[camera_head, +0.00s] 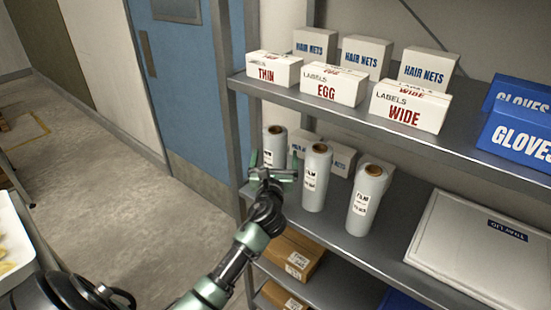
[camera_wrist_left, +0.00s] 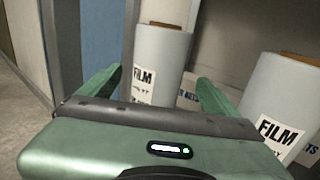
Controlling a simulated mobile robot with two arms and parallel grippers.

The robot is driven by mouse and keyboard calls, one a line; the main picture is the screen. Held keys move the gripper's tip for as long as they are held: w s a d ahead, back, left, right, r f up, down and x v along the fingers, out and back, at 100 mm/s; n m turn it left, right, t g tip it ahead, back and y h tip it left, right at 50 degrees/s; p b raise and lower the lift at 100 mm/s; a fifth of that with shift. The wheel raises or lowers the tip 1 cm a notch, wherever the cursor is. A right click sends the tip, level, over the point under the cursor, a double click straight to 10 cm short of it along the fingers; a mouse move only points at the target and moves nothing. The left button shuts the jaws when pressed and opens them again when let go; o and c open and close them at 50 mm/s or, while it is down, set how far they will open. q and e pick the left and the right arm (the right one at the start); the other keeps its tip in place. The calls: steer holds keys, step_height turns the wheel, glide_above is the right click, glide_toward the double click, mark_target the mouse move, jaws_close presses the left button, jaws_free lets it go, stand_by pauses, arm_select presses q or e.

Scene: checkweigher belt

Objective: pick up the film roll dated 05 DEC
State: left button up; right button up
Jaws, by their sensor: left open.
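Three upright white film rolls with brown cores stand on the middle shelf: a left one (camera_head: 275,139), a middle one (camera_head: 316,178) and a right one (camera_head: 366,201). Their labels read FILM, but the dates are too small to read, so I cannot tell which is 05 DEC. My left gripper (camera_head: 274,174) is open and empty in front of the left roll, hiding its lower part. In the left wrist view, one roll (camera_wrist_left: 160,65) stands ahead between the open fingers (camera_wrist_left: 150,88), and another roll (camera_wrist_left: 280,95) stands to the right. My right gripper is not in view.
The shelf (camera_head: 411,235) also holds hair-net boxes (camera_head: 341,158) behind the rolls and a tray lid (camera_head: 480,245) at right. The upper shelf (camera_head: 345,113) above holds label boxes (camera_head: 333,85) and blue glove boxes (camera_head: 517,133). A shelf post (camera_head: 234,140) stands left.

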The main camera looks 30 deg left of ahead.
arm_select(q)
steer(key=x, duration=0.4)
steer(key=shift+w+a+f+p, duration=0.1)
steer(key=shift+w+a+p, duration=0.2)
steer(key=shift+a+p, duration=0.05)
steer(key=c, duration=1.9)
jaws_close()
